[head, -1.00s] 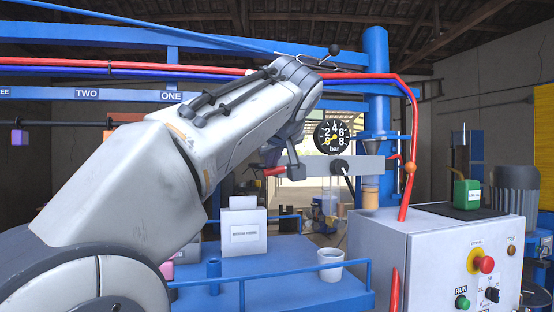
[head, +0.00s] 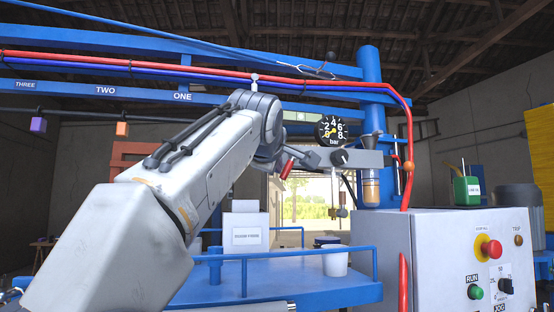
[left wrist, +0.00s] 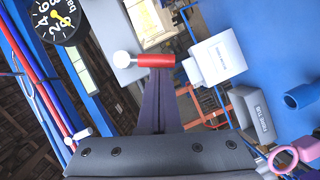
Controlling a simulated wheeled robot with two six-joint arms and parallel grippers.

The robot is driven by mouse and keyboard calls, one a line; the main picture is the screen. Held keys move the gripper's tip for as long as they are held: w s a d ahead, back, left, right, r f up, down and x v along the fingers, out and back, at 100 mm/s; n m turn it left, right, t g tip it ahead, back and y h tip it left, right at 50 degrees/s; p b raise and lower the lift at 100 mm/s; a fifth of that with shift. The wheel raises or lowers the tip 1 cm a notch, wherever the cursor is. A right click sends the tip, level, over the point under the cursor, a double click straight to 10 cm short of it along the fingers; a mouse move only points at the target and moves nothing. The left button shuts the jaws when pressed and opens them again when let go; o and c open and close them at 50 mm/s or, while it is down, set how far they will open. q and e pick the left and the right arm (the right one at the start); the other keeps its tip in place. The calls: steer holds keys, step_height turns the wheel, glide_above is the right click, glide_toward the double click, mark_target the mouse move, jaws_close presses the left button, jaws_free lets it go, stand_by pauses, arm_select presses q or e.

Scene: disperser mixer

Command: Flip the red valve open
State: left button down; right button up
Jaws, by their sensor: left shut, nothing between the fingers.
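The red valve handle (head: 287,168) hangs at a steep slant at the left end of the grey manifold bar (head: 358,159), below and left of the pressure gauge. In the left wrist view the red handle (left wrist: 155,60) lies across the tips of my left gripper (left wrist: 162,78), beside a white ball. The gripper is shut with nothing between its fingers. The tips appear at or very near the handle; I cannot tell whether they touch. In the head view my left wrist hides most of the fingers. My right gripper is not in view.
The pressure gauge (head: 332,130) sits above the bar. A white box (head: 246,234) and a white cup (head: 335,262) stand on the blue railed platform (head: 225,290). A control box (head: 440,265) with a red button stands at the right. A blue post (head: 371,100) rises behind the bar.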

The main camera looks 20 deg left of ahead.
arm_select(q)
steer(key=n+b, duration=0.1)
steer(key=f+n+t+b, duration=0.1)
steer(key=shift+w+d+f+n+b, duration=0.3)
steer(key=shift+d+b, duration=0.05)
steer(key=shift+d, duration=0.05)
steer(key=shift+w+d+b, duration=0.2)
steer(key=shift+d+b, duration=0.05)
steer(key=shift+b, duration=0.2)
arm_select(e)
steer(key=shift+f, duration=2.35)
